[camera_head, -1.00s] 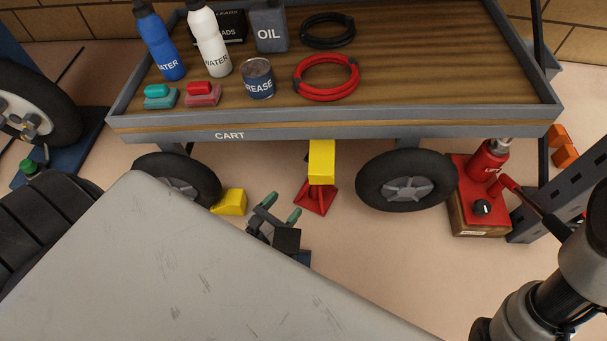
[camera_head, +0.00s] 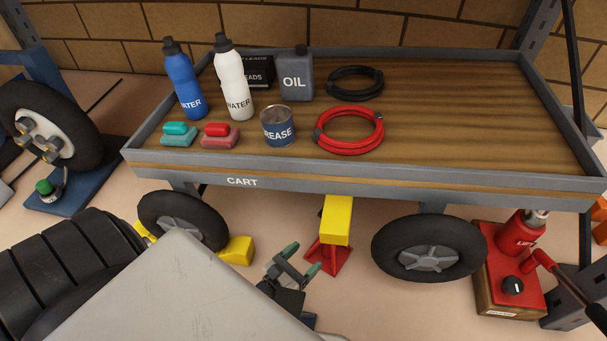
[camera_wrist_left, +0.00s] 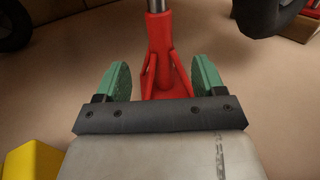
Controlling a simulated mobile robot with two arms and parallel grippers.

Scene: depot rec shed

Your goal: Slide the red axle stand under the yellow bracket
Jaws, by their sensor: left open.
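The red axle stand (camera_head: 325,260) stands on the floor under the cart's front edge, between the two wheels. In the head view the yellow bracket (camera_head: 337,221) hangs from the cart and hides the stand's upper part. My left gripper (camera_head: 302,260) is open, low near the floor, just left of the stand. In the left wrist view the stand's red post (camera_wrist_left: 159,45) rises straight ahead, with a grey shaft at its top. The open green-padded fingers (camera_wrist_left: 161,78) lie either side of its lower part; I see gaps to both. The bracket is not visible there. My right gripper is out of view.
The cart (camera_head: 370,186) carries bottles, a grease tin and cable coils. Its wheels (camera_head: 428,248) flank the stand, with a yellow chock (camera_head: 238,250) by the left one. A red jack (camera_head: 510,265) stands at right.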

